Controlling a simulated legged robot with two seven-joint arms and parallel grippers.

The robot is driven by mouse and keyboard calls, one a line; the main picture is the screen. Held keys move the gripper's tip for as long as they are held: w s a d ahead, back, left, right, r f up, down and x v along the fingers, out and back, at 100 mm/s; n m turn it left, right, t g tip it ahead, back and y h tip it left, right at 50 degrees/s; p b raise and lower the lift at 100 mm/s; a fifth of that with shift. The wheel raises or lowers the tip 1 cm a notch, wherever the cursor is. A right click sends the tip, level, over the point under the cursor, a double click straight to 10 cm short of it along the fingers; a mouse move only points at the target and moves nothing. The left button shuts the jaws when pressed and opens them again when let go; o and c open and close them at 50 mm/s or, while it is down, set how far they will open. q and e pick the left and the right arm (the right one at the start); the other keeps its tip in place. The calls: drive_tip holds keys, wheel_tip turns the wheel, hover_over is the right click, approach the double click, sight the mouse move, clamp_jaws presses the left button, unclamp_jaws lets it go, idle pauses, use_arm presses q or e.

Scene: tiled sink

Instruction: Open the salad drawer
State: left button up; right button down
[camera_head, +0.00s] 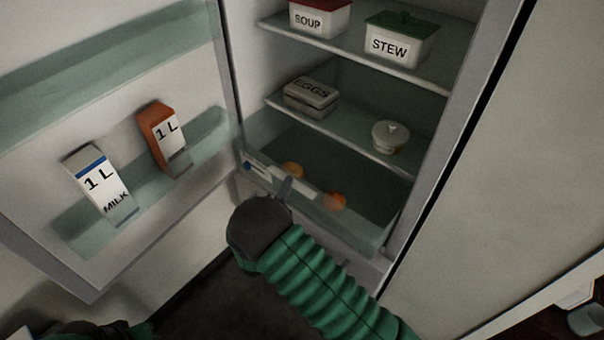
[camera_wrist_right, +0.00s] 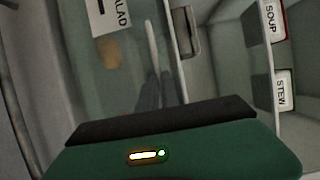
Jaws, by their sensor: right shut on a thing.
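The salad drawer (camera_head: 355,232) is the clear bin at the bottom of the open fridge, with a white label on its front and orange round items inside. My right gripper (camera_head: 286,186) reaches its front edge from below and is shut on the drawer's handle area; my dark wrist partly hides the front. In the right wrist view, the gripper fingers (camera_wrist_right: 160,92) meet the clear drawer front beside the SALAD label (camera_wrist_right: 108,16). Only a dark green part of my left arm shows at the bottom left of the head view; its gripper is out of sight.
The fridge door (camera_head: 100,265) stands open at left, holding a milk carton (camera_head: 100,186) and an orange carton (camera_head: 163,138). Shelves above the drawer hold an egg box (camera_head: 311,96), a lidded pot (camera_head: 390,137), a soup box (camera_head: 320,20) and a stew box (camera_head: 400,42).

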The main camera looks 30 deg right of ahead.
drive_tip(key=s+a, duration=0.3)
drive_tip(key=a, duration=0.3)
drive_tip(key=shift+a+f+b, duration=0.15)
drive_tip(key=shift+f+b, duration=0.1)
drive_tip(key=shift+b, duration=0.15)
drive_tip(key=c, duration=1.6)
unclamp_jaws()
drive_tip(key=shift+w, duration=0.1)
drive_tip(key=shift+o, duration=0.2)
drive_tip(key=shift+r, duration=0.1)
